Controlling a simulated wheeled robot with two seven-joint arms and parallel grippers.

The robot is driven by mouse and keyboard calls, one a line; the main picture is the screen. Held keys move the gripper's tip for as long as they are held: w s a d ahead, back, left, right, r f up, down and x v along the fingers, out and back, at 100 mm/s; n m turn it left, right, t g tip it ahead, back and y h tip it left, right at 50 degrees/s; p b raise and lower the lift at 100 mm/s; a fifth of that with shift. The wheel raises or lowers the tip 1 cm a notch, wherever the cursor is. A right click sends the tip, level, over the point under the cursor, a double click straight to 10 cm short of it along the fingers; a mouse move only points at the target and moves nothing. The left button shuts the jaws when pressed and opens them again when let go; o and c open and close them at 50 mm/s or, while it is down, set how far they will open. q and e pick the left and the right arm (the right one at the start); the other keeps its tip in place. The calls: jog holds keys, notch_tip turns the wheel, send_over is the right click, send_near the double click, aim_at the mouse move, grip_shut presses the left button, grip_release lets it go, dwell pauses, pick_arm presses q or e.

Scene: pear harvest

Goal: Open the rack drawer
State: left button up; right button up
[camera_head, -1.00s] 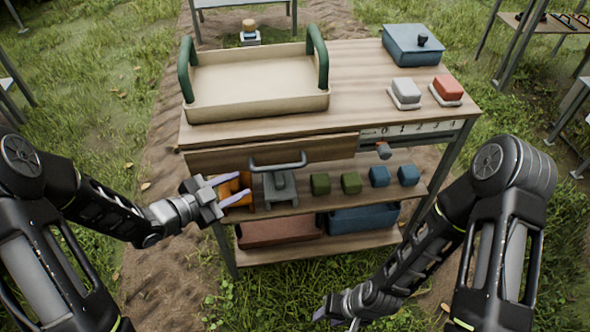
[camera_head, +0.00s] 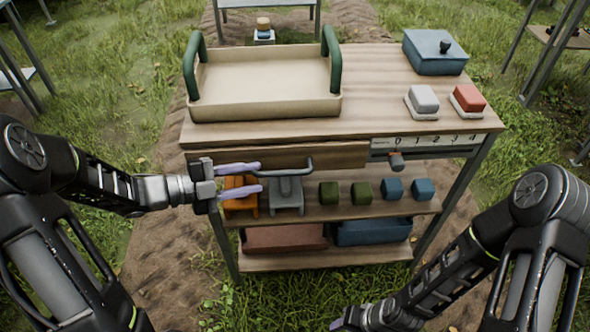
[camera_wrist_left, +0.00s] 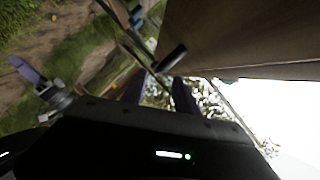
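The rack (camera_head: 390,110) is a wooden bench with grey metal legs. Its drawer front (camera_head: 345,156), a wooden panel below the top, looks shut. A grey bar handle (camera_head: 303,168) stands out from it, its left part hidden by my gripper. My left gripper (camera_head: 261,177) is open with its purple fingers pointing right, at the handle's left end; I cannot tell if it touches. In the left wrist view, the left fingers (camera_wrist_left: 160,92) are apart, with a dark cylinder (camera_wrist_left: 172,57) just beyond them. My right gripper (camera_head: 342,323) is low at the bottom edge, partly cut off.
A cream tray (camera_head: 265,107) with green handles, a blue box (camera_head: 436,62), and white (camera_head: 423,99) and red (camera_head: 468,98) blocks stand on top. An orange object (camera_head: 240,207), a grey one (camera_head: 285,195) and small cubes sit on the shelf below. A numbered scale (camera_head: 440,141) has a slider knob (camera_head: 397,160).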

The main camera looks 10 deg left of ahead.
aim_at(273, 175)
pick_arm(q)
jog(key=shift+w+d, duration=0.1)
jog(key=shift+d, duration=0.2)
jog(key=shift+a, duration=0.1)
jog(key=shift+x, duration=3.9)
grip_shut()
